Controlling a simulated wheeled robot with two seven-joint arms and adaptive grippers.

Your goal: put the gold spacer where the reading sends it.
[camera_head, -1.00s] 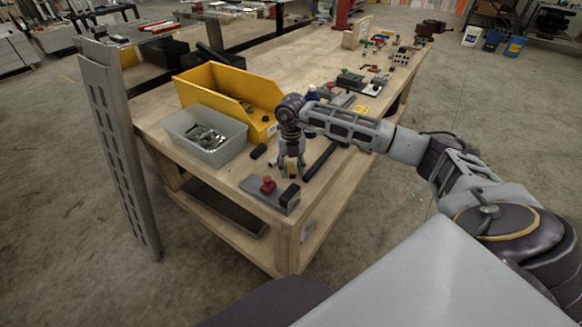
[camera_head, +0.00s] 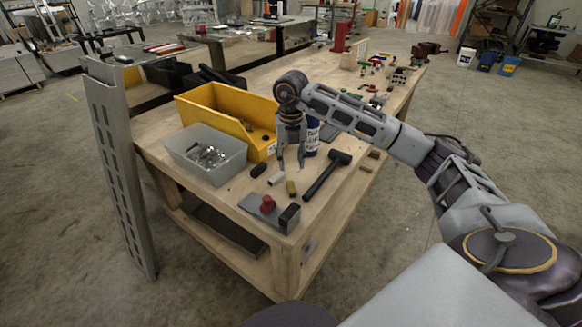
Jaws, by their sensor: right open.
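The gold spacer (camera_head: 291,187) lies on the wooden bench top, between a small pale block (camera_head: 276,178) and a black hammer (camera_head: 328,173). My right gripper (camera_head: 291,165) hangs pointing down just above and behind the spacer, with its fingers apart and nothing between them. My left gripper is not in view.
A yellow bin (camera_head: 222,113) and a grey translucent tub (camera_head: 196,158) with metal parts stand left of my gripper. A blue bottle (camera_head: 312,136) stands behind it. A black block (camera_head: 258,170) lies by the tub. A slotted metal post (camera_head: 117,170) rises at the left.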

